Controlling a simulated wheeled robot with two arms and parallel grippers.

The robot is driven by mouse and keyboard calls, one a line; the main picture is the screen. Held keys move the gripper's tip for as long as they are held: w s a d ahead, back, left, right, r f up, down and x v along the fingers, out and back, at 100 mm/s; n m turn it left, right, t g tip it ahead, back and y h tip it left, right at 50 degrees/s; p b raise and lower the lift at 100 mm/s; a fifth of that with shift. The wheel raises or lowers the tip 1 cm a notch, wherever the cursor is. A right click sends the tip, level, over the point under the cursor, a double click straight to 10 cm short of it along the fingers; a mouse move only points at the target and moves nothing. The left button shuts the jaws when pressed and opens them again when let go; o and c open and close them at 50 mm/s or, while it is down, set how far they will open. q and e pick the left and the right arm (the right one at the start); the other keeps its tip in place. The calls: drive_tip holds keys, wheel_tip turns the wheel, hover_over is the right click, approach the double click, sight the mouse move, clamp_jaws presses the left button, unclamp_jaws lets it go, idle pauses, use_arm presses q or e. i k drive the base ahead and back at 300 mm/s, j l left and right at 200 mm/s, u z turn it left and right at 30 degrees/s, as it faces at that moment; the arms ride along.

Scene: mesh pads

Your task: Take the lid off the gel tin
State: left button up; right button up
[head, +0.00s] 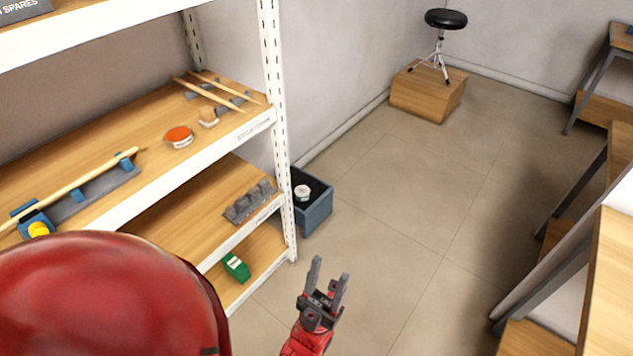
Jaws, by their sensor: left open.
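A small round tin with an orange-red lid (179,134) sits on the upper wooden shelf; the lid appears to be on it. A second small white round container (302,191) is inside the blue-grey bin at the end of the shelving; its label is too small to read. I cannot tell for sure which is the gel tin, though the orange-red one looks lidded. My left gripper (330,269) is open and empty, in front of the shelving over the floor, apart from both. My right gripper is not in view.
A white upright post (279,120) stands at the shelf end. A green box (236,267) lies low down. Floor to the right is clear; benches stand at far right.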

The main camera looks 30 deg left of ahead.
sight(301, 191)
drive_tip(key=i+l+u, duration=0.15)
drive_tip(key=i, duration=0.8)
drive_tip(key=i+u, duration=0.45)
drive_tip(key=i+l+u, duration=0.2)
drive_tip(key=u, duration=0.2)
drive_tip(key=i+l+u, duration=0.3)
drive_tip(key=u, duration=0.15)
drive_tip(key=i+l+u, duration=0.5)
drive_tip(key=l+u, duration=0.25)
drive_tip(key=l, duration=0.15)
drive_tip(key=i+j, duration=0.35)
